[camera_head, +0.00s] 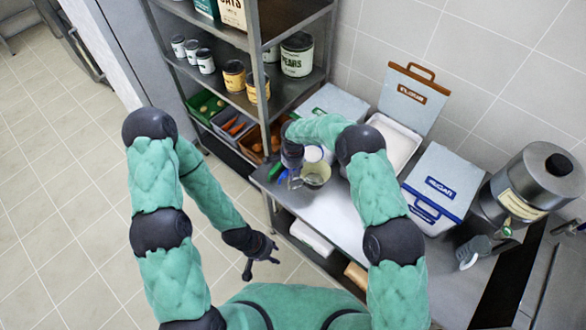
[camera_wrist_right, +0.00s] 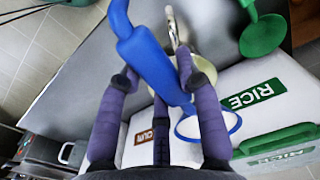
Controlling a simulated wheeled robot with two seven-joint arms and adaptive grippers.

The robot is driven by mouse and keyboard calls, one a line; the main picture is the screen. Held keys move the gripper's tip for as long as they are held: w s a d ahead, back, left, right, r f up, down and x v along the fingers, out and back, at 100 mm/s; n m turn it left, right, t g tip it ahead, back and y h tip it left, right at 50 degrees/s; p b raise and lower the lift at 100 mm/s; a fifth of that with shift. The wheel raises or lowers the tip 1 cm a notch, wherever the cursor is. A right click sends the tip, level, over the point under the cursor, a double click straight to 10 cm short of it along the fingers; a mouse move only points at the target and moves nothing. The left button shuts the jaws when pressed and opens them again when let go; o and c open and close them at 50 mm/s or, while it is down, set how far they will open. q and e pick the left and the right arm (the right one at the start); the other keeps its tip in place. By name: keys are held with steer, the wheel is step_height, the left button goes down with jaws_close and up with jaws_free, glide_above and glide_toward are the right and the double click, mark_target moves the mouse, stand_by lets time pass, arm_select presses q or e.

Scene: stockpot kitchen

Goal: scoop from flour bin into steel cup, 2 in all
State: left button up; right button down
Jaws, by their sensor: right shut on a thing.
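My right gripper (camera_head: 292,160) is shut on the handle of a blue scoop (camera_wrist_right: 150,55). The scoop's round bowl holds white powder; it shows beyond the fingers in the wrist view and as a white disc (camera_head: 313,153) in the head view. The steel cup (camera_head: 316,177) stands on the counter just in front of that bowl, its handle to the left; the scoop partly hides it in the wrist view (camera_wrist_right: 203,70). The flour bin (camera_head: 398,143) stands open behind, its brown-labelled lid (camera_head: 413,97) raised. My left gripper (camera_head: 260,260) hangs open and empty left of the counter.
The closed rice bin (camera_wrist_right: 270,95) is left of the flour bin, the closed sugar bin (camera_head: 436,185) right of it. A green scoop (camera_wrist_right: 262,32) lies near the cup. A steel urn (camera_head: 535,185) stands far right, a loaded shelf rack (camera_head: 250,45) at the back left.

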steer(key=shift+d+f+t+y+p, duration=0.1)
steer(key=shift+f+t+y+p, duration=0.45)
steer(key=shift+p, duration=0.5)
steer(key=shift+s+d+r+t+y+p, duration=0.15)
steer(key=shift+t+y+p, duration=0.45)
steer(key=shift+p, duration=0.65)
steer(key=shift+t+y+b, duration=0.45)
steer(key=shift+y+b, duration=0.2)
steer(key=shift+b, duration=0.2)
steer(key=b, duration=0.4)
steer(key=shift+r+t+y, duration=0.1)
steer(key=shift+t+y, duration=0.3)
steer(key=d+t+y+b, duration=0.1)
steer(key=t+y+b, duration=0.2)
steer(key=b, duration=0.7)
steer(key=s+t+y+b, duration=0.1)
steer(key=t+y+b, duration=0.1)
steer(key=b, duration=0.8)
steer(key=s+d+f+t+y+b, duration=0.1)
steer(key=t+y+b, duration=0.2)
steer(key=b, duration=0.6)
steer(key=shift+s+d+t+y+b, duration=0.2)
steer(key=shift+d+t+y+b, duration=0.15)
steer(key=shift+y, duration=0.45)
steer(key=shift+r, duration=0.1)
